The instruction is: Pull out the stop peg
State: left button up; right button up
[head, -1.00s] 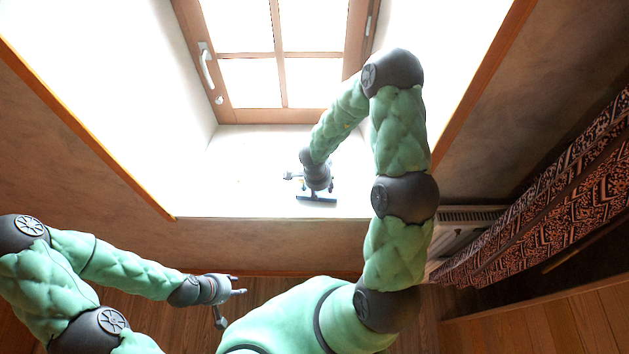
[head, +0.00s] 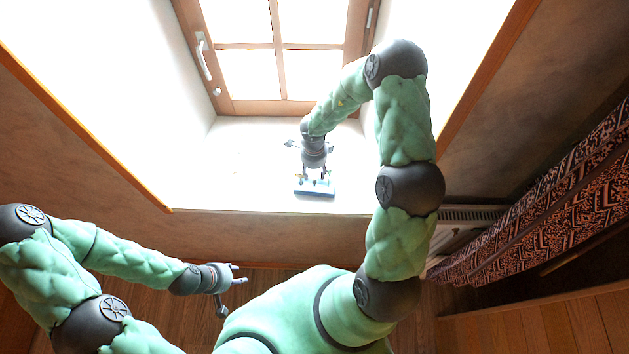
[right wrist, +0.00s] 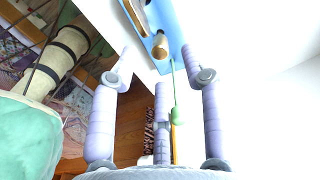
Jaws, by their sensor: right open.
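My left gripper (head: 241,275) is open and empty, low at the left.
The window (head: 280,60) stands behind the sill (head: 235,165). A radiator (head: 470,216) and a patterned curtain (head: 560,190) are at the right. The sill left of the device is clear.

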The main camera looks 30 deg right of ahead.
aim_at(315, 177)
jog(key=shift+f+b, duration=0.55)
jog(key=shift+f, duration=2.35)
grip_shut()
